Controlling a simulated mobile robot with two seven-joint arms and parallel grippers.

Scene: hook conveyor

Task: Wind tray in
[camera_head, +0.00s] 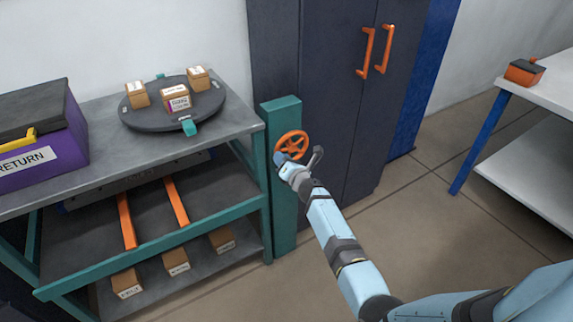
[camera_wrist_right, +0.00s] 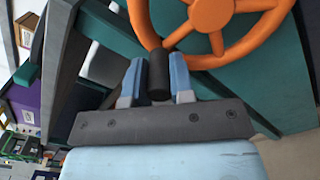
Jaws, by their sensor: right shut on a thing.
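An orange handwheel (camera_head: 303,137) is mounted on a teal post (camera_head: 283,190) at the right end of the grey bench. It fills the top of the right wrist view (camera_wrist_right: 235,50), with a black crank handle (camera_wrist_right: 158,72) on its rim. My right gripper (camera_head: 284,159) is at the wheel's lower left, its two fingers (camera_wrist_right: 158,88) shut around the handle. A dark panel (camera_head: 140,178) shows under the bench top, above two orange rails (camera_head: 176,202). I cannot tell for sure which part is the tray. My left gripper is not in view.
A round dark turntable (camera_head: 150,116) with small boxes stands on the bench, next to a purple RETURN bin (camera_head: 45,160). Several boxes lie on the lower shelf (camera_head: 150,298). A dark cabinet (camera_head: 330,100) stands behind the wheel. A white table (camera_head: 540,95) is at right, with open floor between.

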